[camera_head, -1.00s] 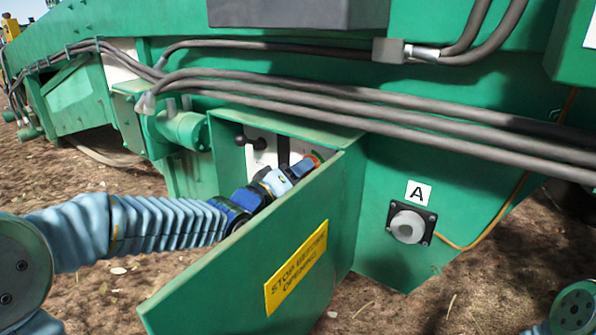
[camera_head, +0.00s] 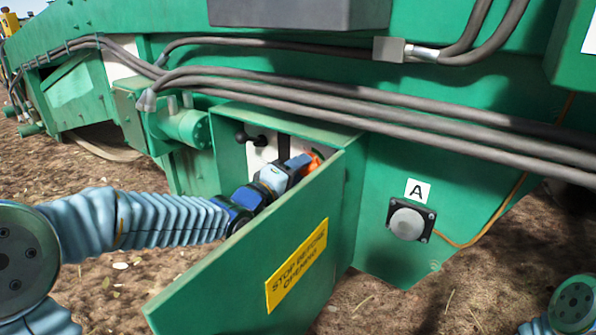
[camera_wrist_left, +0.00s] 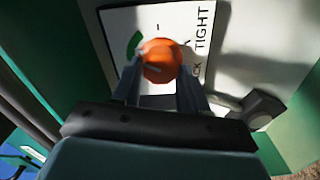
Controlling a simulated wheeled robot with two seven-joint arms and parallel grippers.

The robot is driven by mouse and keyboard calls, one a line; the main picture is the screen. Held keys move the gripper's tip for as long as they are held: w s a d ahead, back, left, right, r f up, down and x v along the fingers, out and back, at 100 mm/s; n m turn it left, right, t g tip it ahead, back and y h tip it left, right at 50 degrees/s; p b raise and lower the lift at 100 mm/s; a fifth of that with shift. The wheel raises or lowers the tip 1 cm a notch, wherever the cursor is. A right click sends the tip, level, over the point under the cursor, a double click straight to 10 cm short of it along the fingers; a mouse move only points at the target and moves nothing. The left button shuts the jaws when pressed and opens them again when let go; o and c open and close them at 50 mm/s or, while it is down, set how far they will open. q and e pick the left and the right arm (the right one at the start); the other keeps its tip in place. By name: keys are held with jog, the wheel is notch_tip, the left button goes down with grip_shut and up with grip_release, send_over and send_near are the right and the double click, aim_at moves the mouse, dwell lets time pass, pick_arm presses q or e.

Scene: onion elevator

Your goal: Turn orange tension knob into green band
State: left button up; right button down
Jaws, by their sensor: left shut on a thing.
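The orange tension knob (camera_wrist_left: 161,62) sits on a white dial plate (camera_wrist_left: 225,25) inside the open green box. A green band (camera_wrist_left: 134,44) is printed on the plate, up and left of the knob in the left wrist view. The word TIGHT shows at the right. My left gripper (camera_wrist_left: 160,80) is shut on the knob, one finger on each side. In the head view the gripper (camera_head: 298,165) reaches in behind the door, and a bit of the orange knob (camera_head: 314,161) shows. The knob's pointer is not clear. My right gripper is out of view.
The open green door (camera_head: 240,250) with a yellow warning label (camera_head: 297,265) stands in front of my left forearm. A black-handled lever (camera_head: 245,138) is beside the plate. Grey hoses (camera_head: 400,112) run above the box.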

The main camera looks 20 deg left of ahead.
pick_arm(q)
jog(key=o, duration=1.1)
jog(key=shift+c, duration=0.2)
jog(key=shift+s, duration=0.1)
jog(key=p+v, duration=0.1)
jog(key=v, duration=1.2)
jog(key=shift+s, duration=0.3)
jog(key=shift+a, duration=0.15)
